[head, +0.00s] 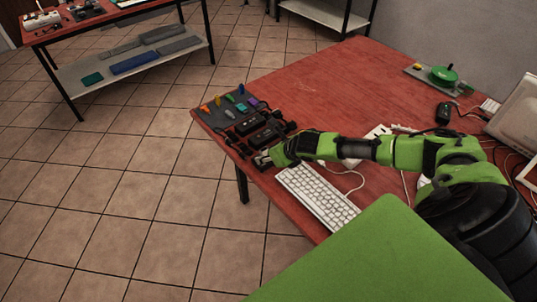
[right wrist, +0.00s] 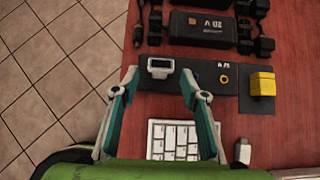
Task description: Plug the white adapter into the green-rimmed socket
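My right gripper (right wrist: 160,76) is open and empty in the right wrist view, its two teal fingers wide apart. Between and just beyond the fingertips lies a small white-rimmed device (right wrist: 160,67) on a dark mat. In the head view the right gripper (head: 262,160) is at the table's front left corner, by the black devices. A white object (head: 378,132) lies partly behind my right arm; I cannot tell whether it is the adapter. I cannot make out a green-rimmed socket in either view. My left gripper is not in view.
A white keyboard (head: 318,197) lies right of the gripper, with a white cable nearby. Black power units (right wrist: 200,28) and a yellow block (right wrist: 262,84) sit close by. A green round object (head: 443,75) and a black mouse (head: 443,113) are farther back. The table's middle back is clear.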

